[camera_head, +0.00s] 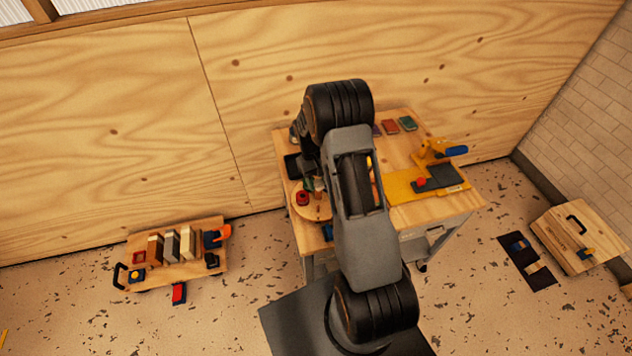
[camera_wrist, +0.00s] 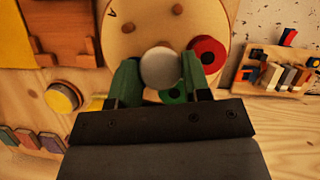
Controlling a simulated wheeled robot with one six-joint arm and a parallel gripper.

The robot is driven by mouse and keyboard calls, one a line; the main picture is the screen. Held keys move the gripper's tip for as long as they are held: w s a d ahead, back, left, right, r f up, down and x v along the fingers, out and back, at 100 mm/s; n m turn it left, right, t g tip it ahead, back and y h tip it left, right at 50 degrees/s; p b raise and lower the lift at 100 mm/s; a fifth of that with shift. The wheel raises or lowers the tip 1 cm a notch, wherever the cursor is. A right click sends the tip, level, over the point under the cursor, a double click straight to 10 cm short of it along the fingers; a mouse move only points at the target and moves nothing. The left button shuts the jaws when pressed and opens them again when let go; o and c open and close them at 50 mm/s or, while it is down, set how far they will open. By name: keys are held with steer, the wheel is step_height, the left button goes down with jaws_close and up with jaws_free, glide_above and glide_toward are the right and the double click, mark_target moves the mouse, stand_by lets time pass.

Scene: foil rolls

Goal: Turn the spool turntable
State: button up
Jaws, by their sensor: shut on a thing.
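The spool turntable is a round pale wooden disc (camera_wrist: 150,30) at the top middle of the wrist view. In the head view the disc (camera_head: 322,212) shows at the left side of the workbench, partly hidden by my arm. A red spool (camera_wrist: 208,52) and a green spool (camera_wrist: 172,96) sit on it; the red spool also shows in the head view (camera_head: 303,198). A pale grey round knob (camera_wrist: 160,67) stands between the green fingers of my gripper (camera_wrist: 160,72), which is shut on it. The knob's lower part is hidden.
A yellow fixture with a dark plate (camera_head: 437,178) is on the right of the workbench (camera_head: 455,203). Colored blocks (camera_head: 407,124) lie at its back. A wooden rack (camera_head: 180,262) stands on the floor to the left, and a wooden case (camera_head: 575,235) to the right.

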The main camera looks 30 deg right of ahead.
steer(key=shift+w+r+n+h, duration=0.1)
steer(key=shift+w+n+h, duration=0.1)
steer(key=shift+n, duration=0.3)
steer(key=shift+w+r+n+h, duration=0.1)
steer(key=shift+n+h, duration=0.1)
steer(key=shift+n, duration=0.9)
steer(key=o, duration=1.3)
steer(key=shift+s+f, duration=0.1)
steer(key=shift+s, duration=0.05)
steer(key=v, duration=0.4)
steer(key=b+v, duration=0.1)
steer(key=v, duration=0.8)
steer(key=shift+a+r, duration=0.3)
steer(key=shift+r, duration=0.1)
